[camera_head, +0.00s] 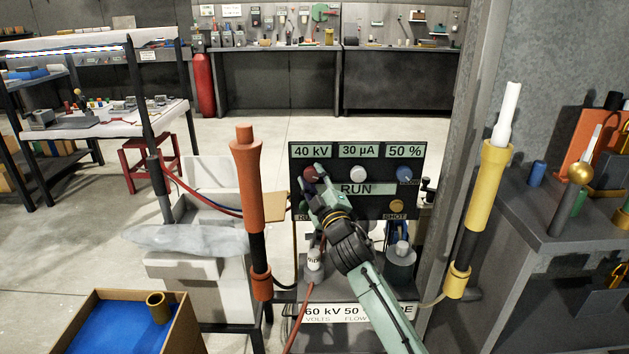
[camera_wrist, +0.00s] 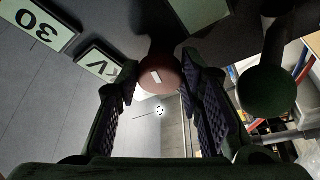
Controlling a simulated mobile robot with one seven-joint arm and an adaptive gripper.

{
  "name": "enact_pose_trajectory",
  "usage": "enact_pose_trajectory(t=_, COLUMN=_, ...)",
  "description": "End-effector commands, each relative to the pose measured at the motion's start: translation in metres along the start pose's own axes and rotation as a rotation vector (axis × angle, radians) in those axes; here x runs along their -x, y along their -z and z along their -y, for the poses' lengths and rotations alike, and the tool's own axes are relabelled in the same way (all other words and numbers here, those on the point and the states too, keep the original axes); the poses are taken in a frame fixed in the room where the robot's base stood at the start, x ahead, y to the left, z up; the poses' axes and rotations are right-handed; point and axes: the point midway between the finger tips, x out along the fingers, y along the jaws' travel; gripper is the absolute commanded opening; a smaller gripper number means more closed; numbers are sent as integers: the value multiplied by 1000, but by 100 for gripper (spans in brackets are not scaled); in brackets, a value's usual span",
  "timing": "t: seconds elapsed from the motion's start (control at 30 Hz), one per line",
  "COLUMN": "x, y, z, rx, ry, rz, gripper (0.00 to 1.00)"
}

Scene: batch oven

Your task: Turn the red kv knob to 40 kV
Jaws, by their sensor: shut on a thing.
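The red kv knob (camera_head: 310,173) is at the upper left of the black control panel (camera_head: 380,207). It also shows in the wrist view (camera_wrist: 161,77), round and dark red with a short white mark on its face. My gripper (camera_head: 316,184) reaches up to the panel from below right. In the wrist view my gripper (camera_wrist: 160,90) has its two padded fingers on either side of the knob, shut on it. The kV display (camera_head: 311,151) above the knob reads 40 kV. My gripper hides part of the knob in the head view.
Beside it are displays of 30 µA (camera_head: 358,150) and 50 % (camera_head: 404,151), with a white knob (camera_head: 358,174) and a blue knob (camera_head: 404,174) below. An orange post (camera_head: 246,185) stands left of the panel, a yellow one (camera_head: 486,190) right.

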Motion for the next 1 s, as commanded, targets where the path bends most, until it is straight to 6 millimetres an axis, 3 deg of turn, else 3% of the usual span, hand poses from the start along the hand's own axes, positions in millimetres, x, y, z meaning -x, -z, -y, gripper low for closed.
enact_pose_trajectory(t=0.2, x=0, y=1, z=1, rx=-1, ry=2, rz=-2, gripper=6)
enact_pose_trajectory(t=0.23, x=0, y=1, z=1, rx=-1, ry=1, rz=-2, gripper=35)
enact_pose_trajectory(t=0.5, x=0, y=1, z=0, rx=-1, ry=0, rz=-1, gripper=53)
enact_pose_trajectory(t=1.0, x=-1, y=2, z=1, rx=-61, ry=-22, rz=0, gripper=55)
